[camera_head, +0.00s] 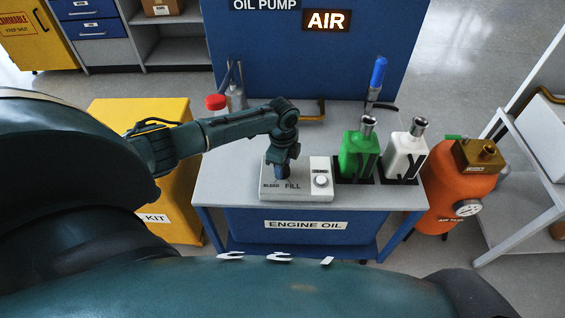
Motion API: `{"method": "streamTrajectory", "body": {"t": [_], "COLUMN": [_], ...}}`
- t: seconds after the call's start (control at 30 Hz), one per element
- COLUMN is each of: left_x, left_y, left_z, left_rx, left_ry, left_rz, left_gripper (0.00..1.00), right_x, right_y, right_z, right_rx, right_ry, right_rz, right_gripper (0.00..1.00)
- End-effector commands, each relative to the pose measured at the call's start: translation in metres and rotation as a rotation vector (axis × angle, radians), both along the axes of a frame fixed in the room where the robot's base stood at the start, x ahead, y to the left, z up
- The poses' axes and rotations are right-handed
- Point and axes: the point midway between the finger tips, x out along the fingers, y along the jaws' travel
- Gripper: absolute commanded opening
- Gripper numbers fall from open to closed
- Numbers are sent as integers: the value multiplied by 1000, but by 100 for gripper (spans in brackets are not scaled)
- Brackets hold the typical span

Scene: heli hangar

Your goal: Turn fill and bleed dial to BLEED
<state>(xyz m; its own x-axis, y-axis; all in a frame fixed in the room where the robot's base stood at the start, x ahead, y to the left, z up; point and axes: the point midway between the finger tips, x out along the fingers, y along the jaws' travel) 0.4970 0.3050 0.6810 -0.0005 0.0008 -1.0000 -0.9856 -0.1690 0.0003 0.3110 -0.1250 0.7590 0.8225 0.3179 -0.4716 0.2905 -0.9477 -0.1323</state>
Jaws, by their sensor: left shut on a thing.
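A grey control box (298,194) lies near the front edge of the table, with the words BLEED and FILL printed side by side on its front part. My left gripper (282,174) reaches down onto the box, just behind these words. It is shut on the fill and bleed dial, which is mostly hidden by the fingers, so I cannot tell which word it points to. A separate round white knob (320,180) sits on a lighter panel at the right of the box. My right gripper is not in view.
A green bottle (358,157) and a white bottle (402,157) stand right of the box on the grey table (222,187). A lit AIR sign (326,20) is behind. An orange tank (458,200) stands right.

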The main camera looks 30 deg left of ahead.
Motion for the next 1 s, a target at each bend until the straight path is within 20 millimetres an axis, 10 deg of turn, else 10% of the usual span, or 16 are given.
{"method": "streamTrajectory", "body": {"t": [0.7, 0.73, 1.0], "left_x": [0, 0, 0], "left_y": [-2, -2, -1], "left_z": [0, 0, 0], "left_rx": [-4, -4, -2], "left_ry": [-2, -2, 0], "left_rz": [-75, -75, -73], "left_gripper": [15, 40, 60], "right_x": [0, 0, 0], "right_y": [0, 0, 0], "right_z": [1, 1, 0], "right_rx": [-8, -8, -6], "right_ry": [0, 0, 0], "right_rz": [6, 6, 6], "right_gripper": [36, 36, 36]}}
